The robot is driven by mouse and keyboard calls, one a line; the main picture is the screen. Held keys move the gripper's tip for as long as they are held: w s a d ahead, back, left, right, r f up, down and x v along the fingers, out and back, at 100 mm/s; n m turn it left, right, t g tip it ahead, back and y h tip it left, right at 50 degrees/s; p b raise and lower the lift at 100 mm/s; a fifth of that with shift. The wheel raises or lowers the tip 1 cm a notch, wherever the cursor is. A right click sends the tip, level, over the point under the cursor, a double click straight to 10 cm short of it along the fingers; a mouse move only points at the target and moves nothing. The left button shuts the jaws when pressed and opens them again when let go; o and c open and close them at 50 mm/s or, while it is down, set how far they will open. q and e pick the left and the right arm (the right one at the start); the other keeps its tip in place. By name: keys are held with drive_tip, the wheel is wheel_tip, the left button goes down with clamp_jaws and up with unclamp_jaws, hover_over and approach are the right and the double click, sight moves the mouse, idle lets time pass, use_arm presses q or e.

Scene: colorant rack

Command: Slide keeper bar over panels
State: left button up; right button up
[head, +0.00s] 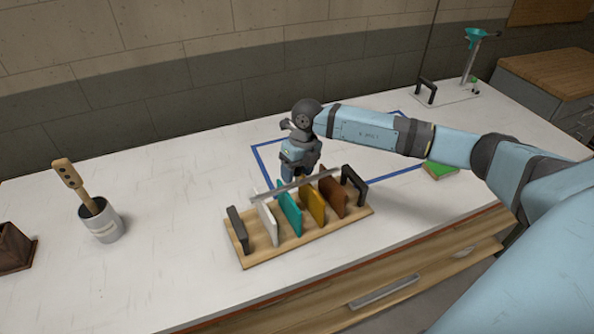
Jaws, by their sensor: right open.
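The colorant rack is a light wooden base (262,256) on the white bench. A white panel (267,223), a teal panel (289,210), a yellow panel (312,206) and a brown panel (332,197) stand upright in a row on it. A dark end bracket stands at the left (238,226) and another at the right (354,187). The grey keeper bar (290,187) lies lengthwise along the panels' upper edges, slightly tilted in the picture. My right gripper (293,177) is behind the bar, pointing down and open; its fingertips are partly hidden. My left gripper is not in view.
Blue tape (262,163) outlines an area behind the rack. A grey pot (104,225) with a wooden tool (75,180) and a brown box (14,249) stand left. A green block (440,170) lies right, and a stand with a teal funnel (474,35) is at the back right.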

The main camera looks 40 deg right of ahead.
sight(304, 180)
wheel_tip(304, 180, up, 14)
drive_tip(key=d+b, duration=0.2)
drive_tip(key=shift+d+f, duration=0.2)
drive_tip(key=shift+d, duration=0.1)
drive_tip(key=a+n+b, duration=0.1)
drive_tip(key=n+b, duration=0.1)
drive_tip(key=n, duration=0.1)
drive_tip(key=f+n+h+b, duration=0.1)
drive_tip(key=n, duration=0.2)
drive_tip(key=a+f+n+h+b, duration=0.1)
drive_tip(key=n+b, duration=0.1)
drive_tip(key=n, duration=0.1)
drive_tip(key=shift+w+a+f+b, duration=0.1)
drive_tip(key=shift+a+f+b, duration=0.1)
drive_tip(key=shift+a+b, duration=0.15)
wheel_tip(304, 180, down, 13)
drive_tip(key=shift+r+p, duration=0.2)
drive_tip(key=shift+p, duration=0.65)
drive_tip(key=shift+f, duration=0.4)
drive_tip(key=shift+c, duration=0.2)
